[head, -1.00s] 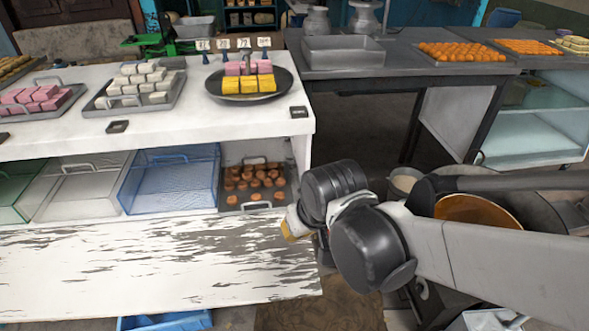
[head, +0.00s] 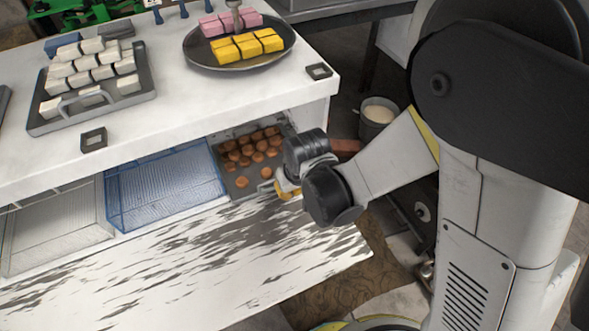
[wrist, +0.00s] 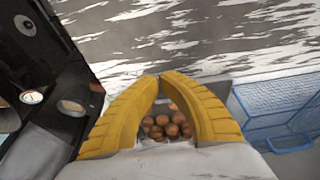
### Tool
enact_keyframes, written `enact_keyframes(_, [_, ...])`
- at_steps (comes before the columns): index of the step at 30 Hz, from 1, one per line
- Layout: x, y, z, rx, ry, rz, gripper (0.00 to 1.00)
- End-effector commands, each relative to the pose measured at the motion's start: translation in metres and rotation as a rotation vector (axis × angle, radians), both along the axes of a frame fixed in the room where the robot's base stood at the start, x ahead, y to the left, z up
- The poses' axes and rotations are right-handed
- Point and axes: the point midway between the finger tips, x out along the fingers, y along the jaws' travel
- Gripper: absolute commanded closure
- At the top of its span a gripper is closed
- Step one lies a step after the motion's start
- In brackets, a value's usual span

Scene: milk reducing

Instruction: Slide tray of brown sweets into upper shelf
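The tray of brown sweets (head: 233,187) is in the right-hand bay of the shelf below the white countertop, right of a blue wire basket (head: 165,188). Several round brown sweets (head: 252,157) lie in it. My gripper (head: 274,187) is at the tray's front right part, near its front handle. In the wrist view my yellow fingers (wrist: 160,80) come close together at one end, with brown sweets (wrist: 168,124) showing between them. Whether they grip the handle is hidden.
The white countertop (head: 160,123) overhangs the shelf and holds a tray of white sweets (head: 145,96) and a round plate (head: 205,58) of pink and yellow sweets. A pale basket (head: 60,230) is further left. A worn white plank (head: 220,270) runs in front.

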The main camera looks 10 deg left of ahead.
Motion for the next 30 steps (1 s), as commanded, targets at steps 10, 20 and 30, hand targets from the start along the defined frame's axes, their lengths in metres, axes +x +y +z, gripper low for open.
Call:
enact_keyframes(10, [0.030, 0.018, -0.043, 0.000, 0.000, 0.000, 1.00])
enact_keyframes(20, [0.045, 0.028, -0.041, 0.000, 0.000, 0.000, 1.00])
enact_keyframes(30, [0.050, 0.031, -0.041, 0.000, 0.000, 0.000, 1.00])
